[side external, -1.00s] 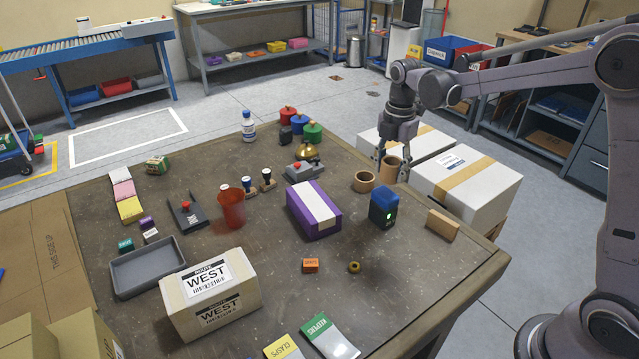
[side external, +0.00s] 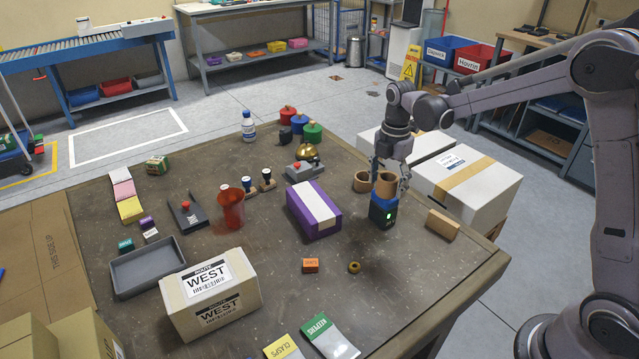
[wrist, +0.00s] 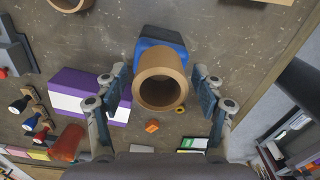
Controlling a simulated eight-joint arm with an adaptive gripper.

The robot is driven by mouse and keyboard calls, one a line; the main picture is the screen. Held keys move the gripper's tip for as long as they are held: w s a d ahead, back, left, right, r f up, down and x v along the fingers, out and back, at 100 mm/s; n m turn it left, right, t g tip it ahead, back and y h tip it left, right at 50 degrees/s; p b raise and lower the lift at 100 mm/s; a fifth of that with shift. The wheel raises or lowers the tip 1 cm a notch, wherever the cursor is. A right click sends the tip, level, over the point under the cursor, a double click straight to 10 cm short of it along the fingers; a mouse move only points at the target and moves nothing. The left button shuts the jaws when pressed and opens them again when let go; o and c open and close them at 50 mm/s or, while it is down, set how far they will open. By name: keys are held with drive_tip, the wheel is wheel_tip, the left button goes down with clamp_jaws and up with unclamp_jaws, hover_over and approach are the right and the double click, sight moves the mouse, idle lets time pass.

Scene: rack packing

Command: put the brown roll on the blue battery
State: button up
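The brown roll (side external: 386,185) is a short cardboard tube. It stands upright on top of the blue battery (side external: 383,214), a blue and dark block with a green light, and looks in contact with it. In the wrist view the roll (wrist: 161,92) covers much of the battery (wrist: 160,45). My gripper (side external: 389,180) is around the roll, pointing down. In the wrist view its two fingers (wrist: 162,88) stand on either side of the roll with a visible gap on each side, so it looks open.
A second brown roll (side external: 362,181) stands close behind the battery to the left. A purple box with a white band (side external: 313,209) is to the left, a tan block (side external: 443,225) to the right.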

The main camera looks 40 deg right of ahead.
sight(388, 177)
wheel_tip(388, 177, up, 12)
drive_tip(key=s+a+f+m+t, duration=0.1)
drive_tip(key=s+a+m+t, duration=0.2)
drive_tip(key=s+m, duration=0.6)
drive_tip(key=s+a+f+m+t, duration=0.1)
drive_tip(key=s+a+m+t, duration=0.2)
drive_tip(key=s+m, duration=0.6)
drive_tip(key=shift+s+a+f+m+t, duration=0.3)
drive_tip(key=shift+m+t, duration=0.3)
drive_tip(key=shift+m, duration=0.3)
